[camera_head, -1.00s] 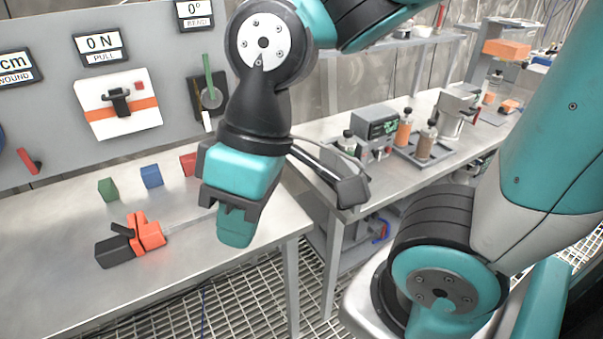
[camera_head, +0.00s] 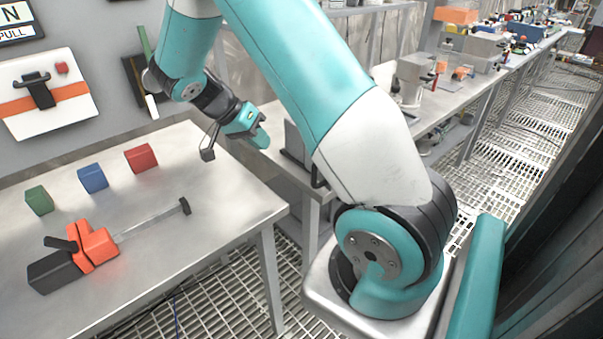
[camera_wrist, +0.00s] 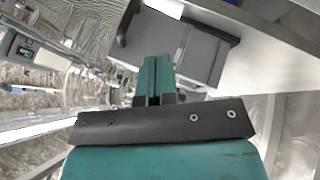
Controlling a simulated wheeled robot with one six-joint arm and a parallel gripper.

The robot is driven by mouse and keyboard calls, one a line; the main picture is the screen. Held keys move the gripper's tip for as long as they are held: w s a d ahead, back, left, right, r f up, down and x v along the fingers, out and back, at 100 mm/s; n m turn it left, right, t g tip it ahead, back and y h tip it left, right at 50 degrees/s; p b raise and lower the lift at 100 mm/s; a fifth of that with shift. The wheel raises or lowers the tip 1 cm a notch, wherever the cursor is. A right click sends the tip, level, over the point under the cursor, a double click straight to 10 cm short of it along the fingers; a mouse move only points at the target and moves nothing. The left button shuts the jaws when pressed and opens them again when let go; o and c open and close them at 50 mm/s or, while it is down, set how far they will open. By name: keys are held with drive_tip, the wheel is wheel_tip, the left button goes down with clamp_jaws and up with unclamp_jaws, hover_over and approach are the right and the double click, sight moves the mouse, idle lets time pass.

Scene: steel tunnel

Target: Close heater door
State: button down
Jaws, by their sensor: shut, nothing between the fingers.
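A grey box-like thing (camera_head: 295,142), which looks like the heater, stands on the bench at the middle, largely hidden behind my arm. A dark handle-like bar (camera_head: 317,178) shows near its lower right. In the wrist view a grey panel (camera_wrist: 190,50) with a black handle (camera_wrist: 127,22) at its left lies beyond my fingers. I cannot tell which face is the door or how far it stands open. My gripper (camera_head: 264,140) is shut and empty, just left of the grey box. Its teal fingers (camera_wrist: 154,72) are together in the wrist view; contact with the panel cannot be told.
The left table (camera_head: 190,240) holds an orange and black clamp-like tool (camera_head: 85,255) and green, blue and red blocks (camera_head: 140,157). A wall panel with a white and orange switch plate (camera_head: 45,95) stands behind. More equipment lines the right bench. Grated floor (camera_head: 530,130) lies right.

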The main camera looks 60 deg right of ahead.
drive_tip(key=s+d+f+p, duration=0.2)
drive_tip(key=s+d+f, duration=0.3)
drive_tip(key=s+f, duration=0.3)
drive_tip(key=shift+d, duration=0.2)
drive_tip(key=shift+s, duration=0.1)
idle(0.4)
